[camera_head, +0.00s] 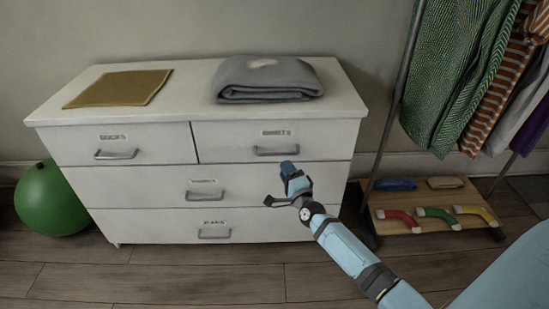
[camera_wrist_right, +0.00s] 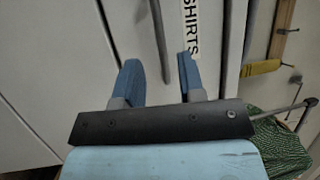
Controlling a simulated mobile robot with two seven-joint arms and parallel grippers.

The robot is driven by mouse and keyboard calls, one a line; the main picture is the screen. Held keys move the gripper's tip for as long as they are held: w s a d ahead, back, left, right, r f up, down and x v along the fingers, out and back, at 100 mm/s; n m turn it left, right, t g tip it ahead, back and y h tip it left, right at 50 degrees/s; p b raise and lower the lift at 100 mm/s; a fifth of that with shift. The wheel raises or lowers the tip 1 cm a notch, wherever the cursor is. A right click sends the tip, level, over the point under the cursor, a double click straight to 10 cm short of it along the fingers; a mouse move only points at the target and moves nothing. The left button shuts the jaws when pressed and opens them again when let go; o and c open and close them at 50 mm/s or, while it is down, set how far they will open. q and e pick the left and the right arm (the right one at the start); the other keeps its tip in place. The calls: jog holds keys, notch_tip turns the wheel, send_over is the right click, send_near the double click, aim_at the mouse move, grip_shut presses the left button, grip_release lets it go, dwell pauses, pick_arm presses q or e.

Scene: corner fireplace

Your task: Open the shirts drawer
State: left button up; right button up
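The shirts drawer (camera_head: 335,137) is the top right drawer of a white dresser and is closed. Its grey bar handle (camera_head: 276,151) sits under the SHIRTS label (camera_head: 276,132). My right gripper (camera_head: 288,166) is just below and in front of the handle's right end. In the right wrist view my right gripper (camera_wrist_right: 158,62) has its two blue fingers apart. The handle (camera_wrist_right: 159,38) runs into the gap between them in the picture, and the SHIRTS label (camera_wrist_right: 190,28) is beside it. I cannot tell whether the fingers reach around the handle. My left gripper is not in view.
The dresser top (camera_head: 190,84) bears a folded grey cloth (camera_head: 268,80) and a flat tan cloth (camera_head: 119,88). A green ball (camera_head: 50,198) is at its left. A clothes rack with a low wooden shelf (camera_head: 385,220) stands at its right. Floor in front is clear.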

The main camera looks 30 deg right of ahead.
aim_at(276, 154)
jog(key=b+x, duration=0.1)
jog(key=x, duration=0.6)
jog(key=shift+w+b, duration=0.35)
jog(key=shift+w, duration=0.05)
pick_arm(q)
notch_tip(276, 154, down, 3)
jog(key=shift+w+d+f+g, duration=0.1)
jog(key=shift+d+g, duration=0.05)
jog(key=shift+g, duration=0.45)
pick_arm(e)
jog(key=shift+r, duration=0.1)
jog(key=shift+c, duration=0.4)
grip_shut()
